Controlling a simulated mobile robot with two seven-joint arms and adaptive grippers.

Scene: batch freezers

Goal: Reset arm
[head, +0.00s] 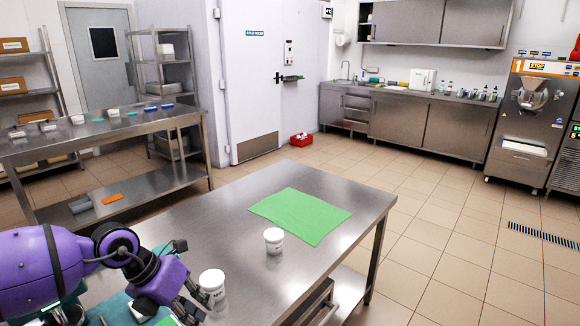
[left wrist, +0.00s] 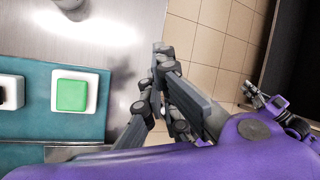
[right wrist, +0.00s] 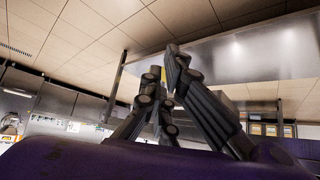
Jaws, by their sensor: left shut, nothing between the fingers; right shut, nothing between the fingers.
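My left gripper (head: 190,302) is at the end of the purple arm at the lower left of the head view, over the near left part of the steel table (head: 330,183). A white tub (head: 212,284) stands right beside its fingers; I cannot tell whether they touch. In the left wrist view the left gripper (left wrist: 159,66) has its fingers together with nothing between them. The right arm is outside the head view.
A second white tub (head: 274,241) and a green cloth (head: 299,215) are on the table. A teal mat (left wrist: 60,152) carries a white dish with a green block (left wrist: 72,95). A steel side table (head: 100,135) stands at left.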

